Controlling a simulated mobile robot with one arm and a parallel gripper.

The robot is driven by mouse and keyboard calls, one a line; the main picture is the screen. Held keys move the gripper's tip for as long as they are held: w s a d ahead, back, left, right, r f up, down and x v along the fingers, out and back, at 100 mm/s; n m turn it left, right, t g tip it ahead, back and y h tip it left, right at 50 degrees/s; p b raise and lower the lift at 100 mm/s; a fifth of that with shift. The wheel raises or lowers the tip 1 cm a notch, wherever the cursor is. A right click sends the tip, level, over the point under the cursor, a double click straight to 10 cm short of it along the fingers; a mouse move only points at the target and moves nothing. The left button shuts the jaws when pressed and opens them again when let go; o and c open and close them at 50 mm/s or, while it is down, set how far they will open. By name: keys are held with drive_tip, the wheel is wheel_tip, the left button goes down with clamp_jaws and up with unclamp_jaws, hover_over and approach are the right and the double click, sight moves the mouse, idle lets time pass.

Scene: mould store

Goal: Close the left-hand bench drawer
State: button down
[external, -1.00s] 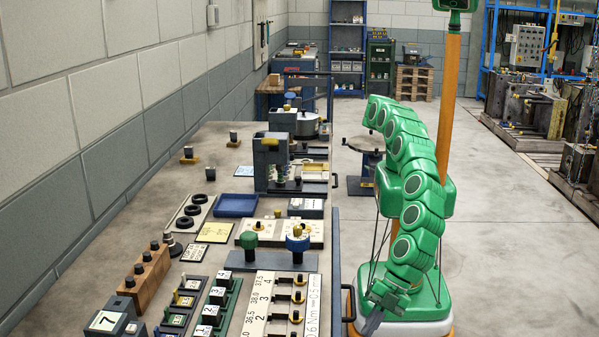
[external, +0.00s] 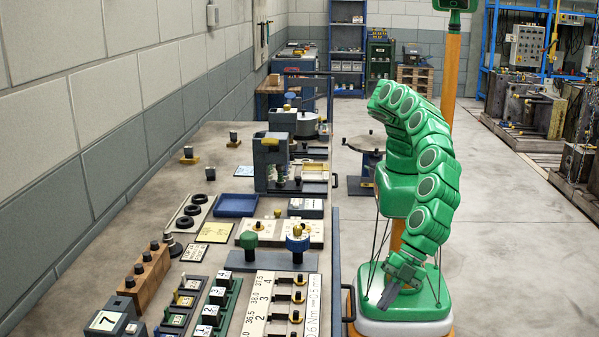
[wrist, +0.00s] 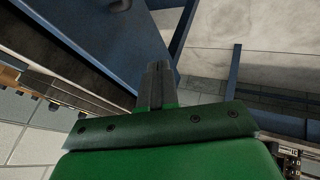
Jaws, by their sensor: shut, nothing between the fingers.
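My gripper (external: 388,297) is shut and empty, low beside the bench's front on the right. In the wrist view its fingers (wrist: 157,78) are together and point towards a dark blue panel (wrist: 95,35) with a dark curved handle (wrist: 121,5) at the top edge. The panel looks like a drawer front; the fingers overlap its edge in the picture, and contact cannot be told. In the external view a dark handle (external: 347,304) sticks out at the bench's near front, left of my gripper. How far the drawer is out is hidden there.
The bench top (external: 215,160) carries many items, including a blue tray (external: 236,205), a green knob (external: 249,239) and a blue knob (external: 297,242). Another handle (external: 335,180) sits farther along. A round-topped stand (external: 366,145) is behind my arm. Floor (external: 510,240) to the right is clear.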

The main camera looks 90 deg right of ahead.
drive_tip(key=c, duration=1.8)
unclamp_jaws()
drive_tip(key=shift+s+d+r, duration=0.1)
drive_tip(key=shift+s+r, duration=0.05)
drive_tip(key=shift+r, duration=0.1)
drive_tip(key=shift+o, duration=1.2)
drive_tip(key=shift+d+f, duration=0.1)
drive_tip(key=shift+o, duration=1.1)
drive_tip(key=shift+s+d+f, duration=0.1)
drive_tip(key=shift+d+f, duration=0.1)
drive_tip(key=shift+f, duration=0.1)
drive_tip(key=shift+o, duration=1.1)
drive_tip(key=d+f+t+h, duration=0.2)
drive_tip(key=d+f+h, duration=0.1)
drive_tip(key=d+f, duration=0.1)
drive_tip(key=shift+s+d+f+n+t, duration=0.15)
drive_tip(key=shift+d+f+n+t, duration=0.15)
drive_tip(key=shift+f, duration=0.45)
drive_tip(key=s+d+f+t+h, duration=0.2)
drive_tip(key=d+t, duration=0.3)
drive_tip(key=t, duration=0.2)
drive_tip(key=x, duration=0.7)
drive_tip(key=shift+w+a+r+n, duration=0.25)
drive_tip(key=shift+w+a+n, duration=0.05)
drive_tip(key=shift+w, duration=0.05)
drive_tip(key=shift+c, duration=0.3)
